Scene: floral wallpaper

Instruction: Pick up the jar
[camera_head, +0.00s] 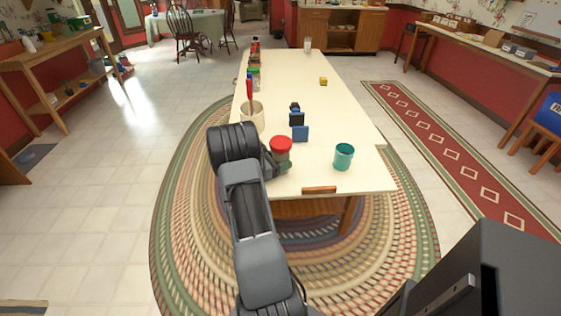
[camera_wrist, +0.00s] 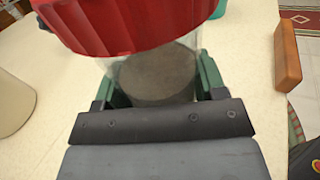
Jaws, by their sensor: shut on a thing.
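The jar (camera_head: 281,150) has a red lid and a clear body with dark grey-brown contents. It stands upright at the near end of the long cream table (camera_head: 325,170). My gripper (camera_head: 276,165) is at the jar's near left side, low on its body. In the wrist view the red-lidded jar (camera_wrist: 150,70) sits between the two green fingers of my gripper (camera_wrist: 155,85), which are shut on it. The lid is above the fingers. The jar's underside is hidden, so I cannot tell whether it touches the table.
A teal cup (camera_head: 344,157) stands right of the jar. A cream crock (camera_head: 252,117) with a red utensil is behind left. Blue and dark boxes (camera_head: 300,133) stand behind the jar. A brown block (camera_head: 319,190) lies at the near edge. The table's right side is mostly clear.

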